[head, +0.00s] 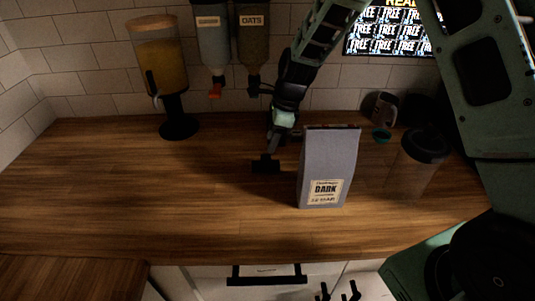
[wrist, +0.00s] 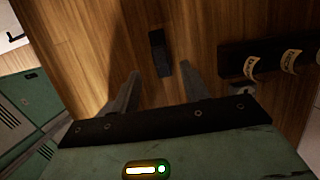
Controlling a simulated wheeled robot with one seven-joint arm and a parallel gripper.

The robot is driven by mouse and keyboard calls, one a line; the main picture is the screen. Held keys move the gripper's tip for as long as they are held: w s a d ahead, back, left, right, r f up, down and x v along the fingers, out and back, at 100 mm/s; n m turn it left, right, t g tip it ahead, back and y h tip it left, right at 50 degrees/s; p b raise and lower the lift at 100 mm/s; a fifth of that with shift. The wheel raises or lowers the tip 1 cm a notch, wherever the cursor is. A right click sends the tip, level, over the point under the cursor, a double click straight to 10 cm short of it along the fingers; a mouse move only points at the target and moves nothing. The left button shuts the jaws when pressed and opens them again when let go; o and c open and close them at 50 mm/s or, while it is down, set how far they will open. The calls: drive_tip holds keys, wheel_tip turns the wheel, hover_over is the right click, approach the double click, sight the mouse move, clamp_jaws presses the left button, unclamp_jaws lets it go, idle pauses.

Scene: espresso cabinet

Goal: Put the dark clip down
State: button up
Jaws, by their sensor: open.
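The dark clip (head: 265,167) is a small black piece that appears to lie on the wooden counter, left of the grey bag. In the wrist view the clip (wrist: 158,50) shows against the wood, just beyond and between the fingertips. My gripper (head: 273,147) is over the counter just behind the clip in the head view. In the wrist view my gripper (wrist: 160,72) has its two fingers spread apart, with a gap to the clip on both sides. The grey bag (head: 314,155), labelled "DARK", stands upright to the right of the gripper.
A drink dispenser (head: 158,60) stands at the back left. A dark-lidded cup (head: 424,147) and a dark jar (head: 381,106) are at the right. The left and front of the counter (head: 110,200) are clear.

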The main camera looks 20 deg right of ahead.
drive_tip(key=s+a+r+n+g, duration=0.1)
drive_tip(key=s+a+r+n, duration=0.4)
drive_tip(key=s+n, duration=0.25)
drive_tip(key=s+a+r+n, duration=0.45)
drive_tip(key=s+n, duration=0.25)
drive_tip(key=s, duration=0.2)
drive_tip(key=s+d+r+n+h, duration=0.1)
drive_tip(key=s+n+h, duration=0.1)
drive_tip(key=s+n, duration=1.3)
drive_tip(key=shift+s+d+r, duration=0.2)
drive_tip(key=shift+s+r, duration=0.2)
drive_tip(key=shift+s, duration=0.35)
drive_tip(key=shift+f+b, duration=0.25)
drive_tip(key=shift+b, duration=0.1)
